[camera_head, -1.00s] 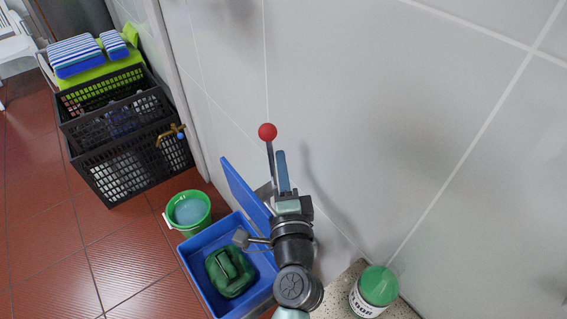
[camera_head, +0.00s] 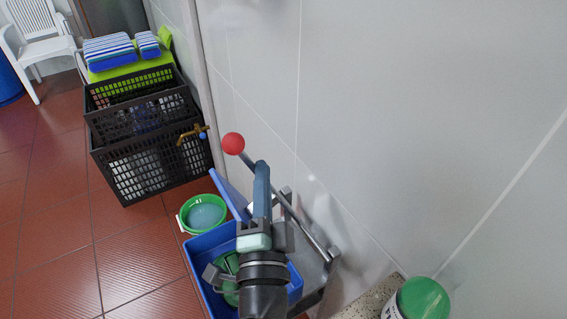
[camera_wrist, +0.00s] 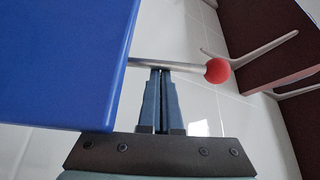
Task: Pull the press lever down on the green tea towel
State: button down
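The press lever is a grey metal rod (camera_head: 290,207) with a red ball (camera_head: 233,143) at its end. It leans to the left, upward from a grey metal fitting near the wall. My gripper (camera_head: 262,166) is beside the rod, just below the ball. In the wrist view my gripper (camera_wrist: 161,72) has its fingers together, and the rod (camera_wrist: 175,65) crosses at their tips, not between them. I cannot tell whether they touch. A dark green item (camera_head: 231,264) lies in the blue tub (camera_head: 205,245), mostly hidden by my arm. I cannot tell whether it is the towel.
A blue panel (camera_head: 236,197) stands by the tub and fills the left of the wrist view (camera_wrist: 60,60). A green bucket (camera_head: 205,213) and black crates (camera_head: 150,165) stand at left. A green-lidded can (camera_head: 424,300) is at lower right. The tiled wall (camera_head: 420,120) is close on the right.

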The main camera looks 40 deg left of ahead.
aim_at(247, 218)
jog(key=shift+s+a+f+b, duration=0.2)
jog(key=shift+s+f+b, duration=0.1)
jog(key=shift+s, duration=0.25)
jog(key=shift+s+a+f+b, duration=0.15)
jog(key=shift+s+a+f, duration=0.1)
jog(key=shift+s, duration=0.25)
jog(key=shift+s+a+f+b, duration=0.15)
jog(key=shift+s+f+b, duration=0.15)
jog(key=shift+s, duration=0.25)
dwell(0.6)
jog(key=shift+f, duration=0.1)
dwell(4.8)
